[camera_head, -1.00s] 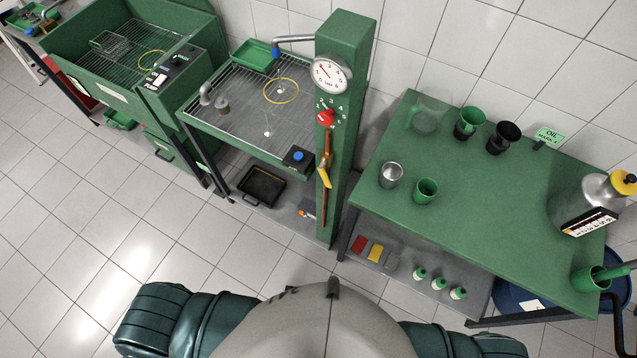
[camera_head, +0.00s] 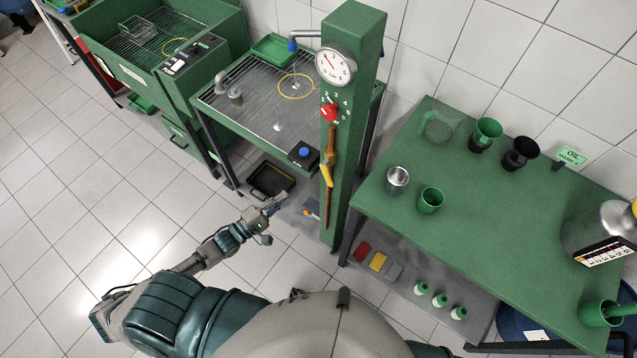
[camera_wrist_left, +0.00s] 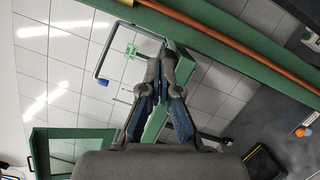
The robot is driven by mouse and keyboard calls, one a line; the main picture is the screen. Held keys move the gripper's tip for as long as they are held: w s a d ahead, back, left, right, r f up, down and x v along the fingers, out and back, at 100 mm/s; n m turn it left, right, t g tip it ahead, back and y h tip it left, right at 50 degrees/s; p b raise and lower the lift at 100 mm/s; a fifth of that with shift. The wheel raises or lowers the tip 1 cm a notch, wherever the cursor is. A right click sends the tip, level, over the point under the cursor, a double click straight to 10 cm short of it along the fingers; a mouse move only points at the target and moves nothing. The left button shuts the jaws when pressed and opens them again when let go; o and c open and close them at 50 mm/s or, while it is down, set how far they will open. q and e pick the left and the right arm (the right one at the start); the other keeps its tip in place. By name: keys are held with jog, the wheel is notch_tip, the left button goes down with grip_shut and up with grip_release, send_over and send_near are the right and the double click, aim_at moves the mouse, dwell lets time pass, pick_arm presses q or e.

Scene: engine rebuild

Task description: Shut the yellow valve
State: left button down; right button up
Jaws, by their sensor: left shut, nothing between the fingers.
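The yellow valve handle (camera_head: 326,174) sits on a copper pipe (camera_head: 330,148) on the front of the green column (camera_head: 351,120), below a red knob (camera_head: 329,113) and a round gauge (camera_head: 336,66). The handle slants along the pipe. My left gripper (camera_head: 276,208) is left of and below the valve, apart from it. In the left wrist view my left gripper (camera_wrist_left: 165,65) shows its fingers meeting at the tips, with nothing between them. My right gripper is not in view.
A wash station with a grated top (camera_head: 235,115) stands left of the column, with a black tray (camera_head: 270,180) on its lower shelf. A green table (camera_head: 470,215) with cups stands to the right. Bare tiled floor (camera_head: 100,190) lies to the left.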

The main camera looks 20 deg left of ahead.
pick_arm(q)
jog(key=w+d+r+p, duration=0.2)
jog(key=w+d, duration=0.5)
jog(key=d, duration=0.2)
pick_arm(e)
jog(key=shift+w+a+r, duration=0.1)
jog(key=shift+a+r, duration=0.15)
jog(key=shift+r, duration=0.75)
pick_arm(q)
jog(key=shift+d, duration=0.15)
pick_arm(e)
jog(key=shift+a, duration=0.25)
